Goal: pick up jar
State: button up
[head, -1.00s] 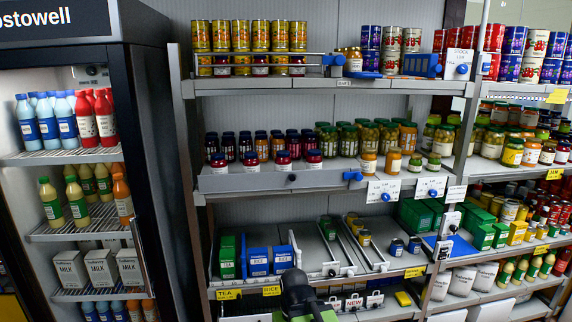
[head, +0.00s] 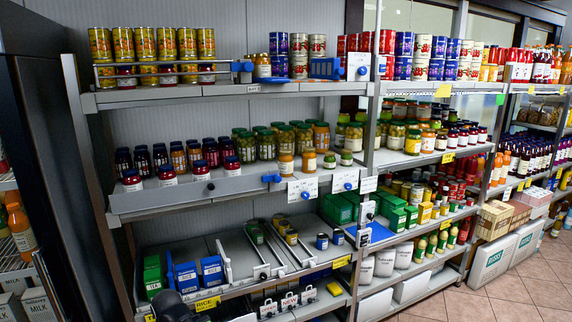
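Many jars stand on the shelf unit, and I cannot tell which one the task means. An orange jar (head: 309,161) and a small green jar (head: 346,158) stand further right, before rows of green jars (head: 267,145). On the lower shelf, a small jar (head: 291,236) stands in a sliding rack and small dark jars (head: 322,241) stand beside it. My gripper's fingers do not show; only a dark shape, perhaps my arm, shows at the bottom left edge.
A tall dark fridge (head: 50,150) stands close on the left. A grey shelf post (head: 100,170) bounds the unit there. Green and blue boxes (head: 183,276) stand on the lower shelf. Open tiled floor (head: 500,297) lies at the lower right, beside stacked cartons (head: 490,258).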

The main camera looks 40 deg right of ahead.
aim_at(285, 159)
jog(key=i, duration=0.9)
jog(key=u, duration=0.05)
